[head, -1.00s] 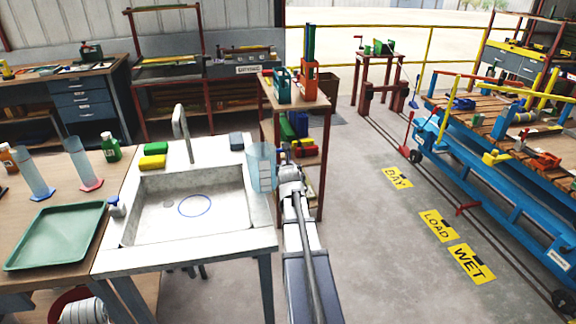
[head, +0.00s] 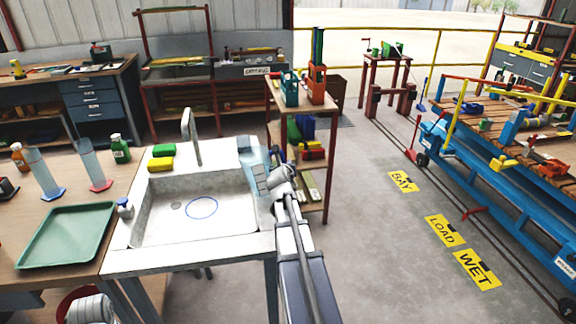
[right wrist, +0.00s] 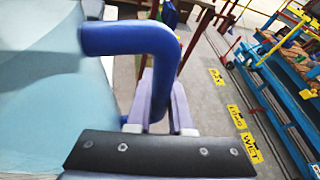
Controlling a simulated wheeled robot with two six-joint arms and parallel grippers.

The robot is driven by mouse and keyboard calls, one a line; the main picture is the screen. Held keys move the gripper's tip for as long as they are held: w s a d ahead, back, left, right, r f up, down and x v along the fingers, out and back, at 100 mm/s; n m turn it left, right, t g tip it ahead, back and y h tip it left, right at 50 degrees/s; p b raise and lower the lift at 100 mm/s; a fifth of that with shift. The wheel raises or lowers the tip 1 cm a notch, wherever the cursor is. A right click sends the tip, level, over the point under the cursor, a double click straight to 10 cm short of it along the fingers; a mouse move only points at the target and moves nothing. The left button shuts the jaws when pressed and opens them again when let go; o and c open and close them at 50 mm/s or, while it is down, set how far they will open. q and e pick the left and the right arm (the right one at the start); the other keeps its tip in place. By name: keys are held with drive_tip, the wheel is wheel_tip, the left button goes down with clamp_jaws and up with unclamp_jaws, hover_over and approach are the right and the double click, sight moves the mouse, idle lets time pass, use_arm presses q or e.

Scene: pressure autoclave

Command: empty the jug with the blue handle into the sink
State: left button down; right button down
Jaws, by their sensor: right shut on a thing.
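The jug (head: 256,161) is pale blue and see-through, tilted to the left above the right rim of the sink (head: 151,222). Its blue handle (right wrist: 135,40) fills the middle of the right wrist view, with the pale jug wall (right wrist: 45,85) to its left. My right gripper (head: 271,181) is shut on the handle. The sink basin shows a blue ring (head: 202,208) and a drain on its floor. No stream from the jug can be made out.
A tap (head: 187,125) stands behind the basin, with a yellow sponge (head: 161,164) and a green one (head: 161,150) beside it. A green tray (head: 66,235) and measuring cylinders (head: 91,163) are on the left bench. A shelf stand (head: 325,165) is close behind the right gripper.

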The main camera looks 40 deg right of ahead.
sight(262, 148)
drive_tip(key=shift+w+a+r+n+h+p, duration=0.25)
drive_tip(key=shift+w+a+r+n, duration=0.2)
drive_tip(key=shift+a+r, duration=0.2)
drive_tip(key=shift+w+a+r+n+h+p, duration=0.25)
drive_tip(key=shift+w+a+r+n, duration=0.2)
drive_tip(key=shift+a, duration=0.25)
drive_tip(key=shift+w+a+r+n+h+p, duration=0.2)
drive_tip(key=shift+w+a+r+n+h, duration=0.15)
drive_tip(key=shift+a+r, duration=0.35)
drive_tip(key=shift+r+n+g+h, duration=0.25)
drive_tip(key=shift+r+n+g, duration=0.1)
drive_tip(key=shift+r, duration=0.1)
drive_tip(key=shift+r+n+h, duration=0.4)
drive_tip(key=shift+r+n, duration=0.05)
drive_tip(key=shift+n, duration=0.15)
drive_tip(key=shift+w+a+r+n, duration=0.2)
drive_tip(key=shift+r+n, duration=0.1)
drive_tip(key=shift+n, duration=0.2)
drive_tip(key=shift+w+a+r+n+h+b, duration=0.2)
drive_tip(key=shift+a+n+h+b, duration=0.1)
drive_tip(key=shift+n+h+b, duration=0.2)
drive_tip(key=shift+w+a+r+n+h+b, duration=0.15)
drive_tip(key=shift+a+n+h+b, duration=0.2)
drive_tip(key=shift+n, duration=0.25)
drive_tip(key=shift+r, duration=0.1)
drive_tip(key=shift+w+a+n+t+b, duration=0.15)
drive_tip(key=shift+a+n+t+b, duration=0.2)
drive_tip(key=shift+n+t, duration=0.15)
